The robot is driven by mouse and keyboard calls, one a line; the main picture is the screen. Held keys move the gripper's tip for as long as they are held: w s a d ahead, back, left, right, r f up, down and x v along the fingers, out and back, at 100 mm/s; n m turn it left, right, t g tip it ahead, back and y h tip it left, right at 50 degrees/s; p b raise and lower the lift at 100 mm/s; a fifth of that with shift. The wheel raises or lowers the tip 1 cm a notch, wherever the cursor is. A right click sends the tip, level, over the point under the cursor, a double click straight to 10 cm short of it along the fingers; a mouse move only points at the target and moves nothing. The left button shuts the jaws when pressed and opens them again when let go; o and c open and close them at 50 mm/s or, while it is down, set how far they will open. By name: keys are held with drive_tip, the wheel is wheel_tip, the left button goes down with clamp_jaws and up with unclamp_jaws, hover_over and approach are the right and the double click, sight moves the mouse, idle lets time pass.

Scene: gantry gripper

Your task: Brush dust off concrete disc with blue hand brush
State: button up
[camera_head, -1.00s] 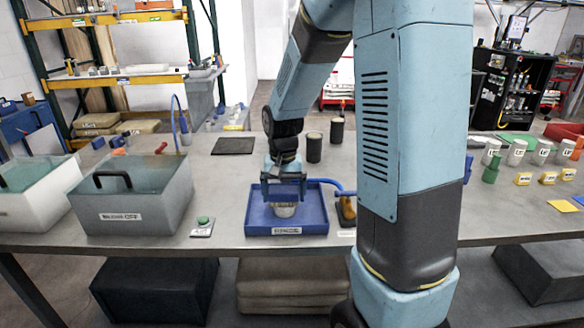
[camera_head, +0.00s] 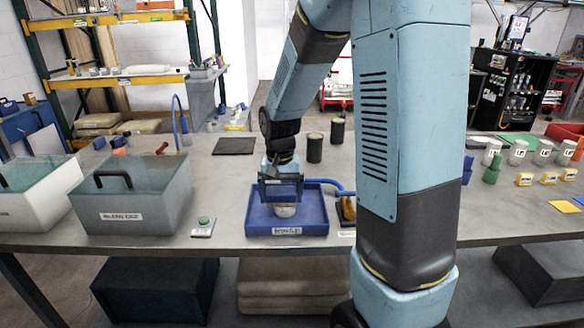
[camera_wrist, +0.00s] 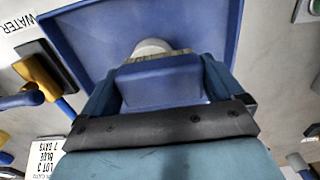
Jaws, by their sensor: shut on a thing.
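A pale grey concrete disc (camera_head: 285,211) sits in the blue tray (camera_head: 318,222) on the bench. Its rounded edge also shows in the wrist view (camera_wrist: 152,45), partly hidden behind the brush. My gripper (camera_head: 281,196) is over the tray, just above the disc. It is shut on the blue hand brush (camera_wrist: 160,82), whose tan bristles point toward the disc. The bristles look close to or touching the disc's top; contact is not clear. In the head view the brush is mostly hidden by my gripper.
A grey lidded tank (camera_head: 130,195) stands left of the tray, with a green-button box (camera_head: 203,226) between. Two dark cylinders (camera_head: 314,147) and a dark mat (camera_head: 234,146) lie behind. A yellow-and-black tool (camera_head: 347,208) and blue hose sit close right. Small pots stand far right.

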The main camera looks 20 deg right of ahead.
sight(292, 190)
drive_tip(key=shift+s+d, duration=0.2)
drive_tip(key=shift+d, duration=0.6)
drive_tip(key=shift+s+d, duration=0.2)
drive_tip(key=shift+d, duration=0.55)
drive_tip(key=shift+a, duration=0.1)
drive_tip(key=shift+w+a, duration=0.2)
drive_tip(key=shift+a, duration=0.15)
drive_tip(key=shift+w+a, duration=0.25)
drive_tip(key=shift+a, duration=0.5)
drive_tip(key=shift+w+a, duration=0.2)
drive_tip(key=shift+a, duration=0.5)
drive_tip(key=shift+w+a+r, duration=0.1)
drive_tip(key=shift+a, duration=0.2)
drive_tip(key=shift+d+r, duration=0.1)
drive_tip(key=shift+r, duration=3.9)
drive_tip(key=shift+f, duration=0.1)
